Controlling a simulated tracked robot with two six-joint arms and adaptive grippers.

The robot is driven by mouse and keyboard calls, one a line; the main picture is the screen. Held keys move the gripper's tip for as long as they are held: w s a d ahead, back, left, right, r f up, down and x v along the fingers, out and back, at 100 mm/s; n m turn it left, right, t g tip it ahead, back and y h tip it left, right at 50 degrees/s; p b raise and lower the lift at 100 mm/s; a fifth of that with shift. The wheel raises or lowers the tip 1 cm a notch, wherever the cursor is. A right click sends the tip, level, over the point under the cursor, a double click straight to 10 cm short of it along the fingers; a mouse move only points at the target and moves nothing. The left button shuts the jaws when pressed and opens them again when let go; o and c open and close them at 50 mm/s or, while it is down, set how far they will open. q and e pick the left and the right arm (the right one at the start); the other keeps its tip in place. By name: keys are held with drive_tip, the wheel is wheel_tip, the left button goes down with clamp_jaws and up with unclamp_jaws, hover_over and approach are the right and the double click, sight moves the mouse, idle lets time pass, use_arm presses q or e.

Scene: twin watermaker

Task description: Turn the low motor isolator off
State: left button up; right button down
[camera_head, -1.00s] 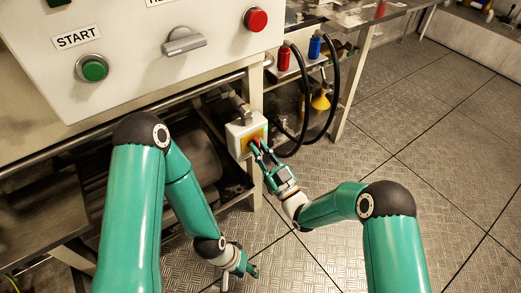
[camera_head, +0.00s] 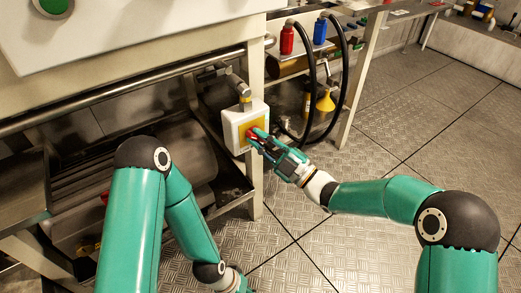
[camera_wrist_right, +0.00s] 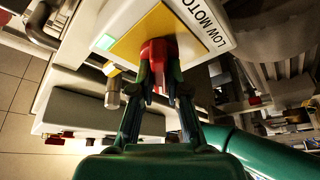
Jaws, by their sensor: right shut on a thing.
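The low motor isolator (camera_head: 233,127) is a white box with a yellow plate, fixed by the post under the bench in the head view. In the right wrist view its box (camera_wrist_right: 207,15) carries the partly cut-off label "LOW MOTO". My right gripper (camera_head: 256,137) is shut on its red handle (camera_wrist_right: 158,50), one finger on each side in the wrist view. The fingers hide part of the handle. My left gripper (camera_head: 237,284) is low in the head view, away from the isolator and partly cut off by the bottom edge.
Two black hoses (camera_head: 342,82) hang just right of the isolator. A yellow funnel-like object (camera_head: 326,101) sits behind the hoses. The floor (camera_head: 370,130) at right is open.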

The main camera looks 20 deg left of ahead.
drive_tip(key=n+g+b, duration=0.1)
drive_tip(key=n, duration=0.2)
drive_tip(key=shift+f+n+g, duration=0.15)
drive_tip(key=shift+n+g, duration=0.15)
drive_tip(key=shift+g, duration=0.1)
drive_tip(key=n, duration=0.1)
drive_tip(key=n+h, duration=0.1)
drive_tip(key=n, duration=0.1)
drive_tip(key=shift+s+a+g+h, duration=0.1)
drive_tip(key=shift+g+h, duration=0.2)
drive_tip(key=shift+n+g+h, duration=0.3)
drive_tip(key=shift+n, duration=0.8)
drive_tip(key=shift+s+f, duration=0.1)
drive_tip(key=shift+f, duration=0.05)
drive_tip(key=c, duration=1.2)
unclamp_jaws()
drive_tip(key=shift+o, duration=0.2)
